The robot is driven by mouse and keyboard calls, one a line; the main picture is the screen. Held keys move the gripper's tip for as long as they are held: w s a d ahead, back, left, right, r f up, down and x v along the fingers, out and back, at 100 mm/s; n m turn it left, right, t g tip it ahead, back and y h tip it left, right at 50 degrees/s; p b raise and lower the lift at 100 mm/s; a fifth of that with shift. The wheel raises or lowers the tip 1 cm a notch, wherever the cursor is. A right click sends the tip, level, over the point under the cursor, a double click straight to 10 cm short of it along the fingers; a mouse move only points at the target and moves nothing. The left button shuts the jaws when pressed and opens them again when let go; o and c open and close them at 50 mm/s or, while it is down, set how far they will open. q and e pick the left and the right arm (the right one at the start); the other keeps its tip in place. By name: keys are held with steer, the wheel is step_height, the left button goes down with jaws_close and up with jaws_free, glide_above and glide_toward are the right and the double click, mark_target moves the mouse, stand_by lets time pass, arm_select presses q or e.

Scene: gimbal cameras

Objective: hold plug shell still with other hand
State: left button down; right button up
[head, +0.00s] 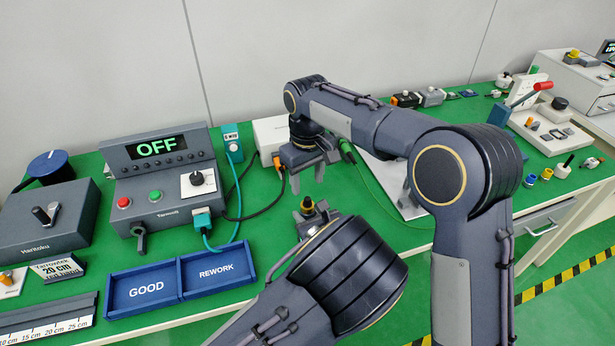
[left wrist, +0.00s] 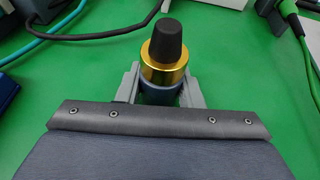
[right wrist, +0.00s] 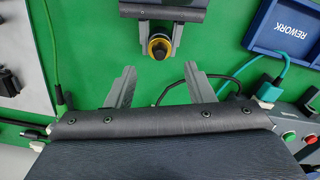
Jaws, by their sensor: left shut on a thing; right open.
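The plug shell (left wrist: 166,68) has a black tapered top, a gold ring and a dark grey lower body. It stands upright between the fingers of my left gripper (left wrist: 164,88), which is shut on its lower body. In the head view the plug shell (head: 308,203) shows small, beyond my left arm, with the left gripper (head: 310,212) around it. My right gripper (right wrist: 160,76) is open and empty. In the head view the right gripper (head: 306,176) hangs just above and behind the plug shell. In the right wrist view the plug shell (right wrist: 159,46) lies past its fingertips, apart from them.
A blue tray marked GOOD (head: 142,290) and one marked REWORK (head: 218,268) sit at left. A control box (head: 163,180) reads OFF. Black, teal and green cables (head: 375,188) cross the green bench near the grippers. A white box (head: 270,135) stands behind the right gripper.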

mark_target(307, 198)
steer(key=shift+r+n, duration=0.25)
steer(key=shift+n, duration=0.25)
steer(key=shift+f, duration=4.05)
steer(key=c, duration=1)
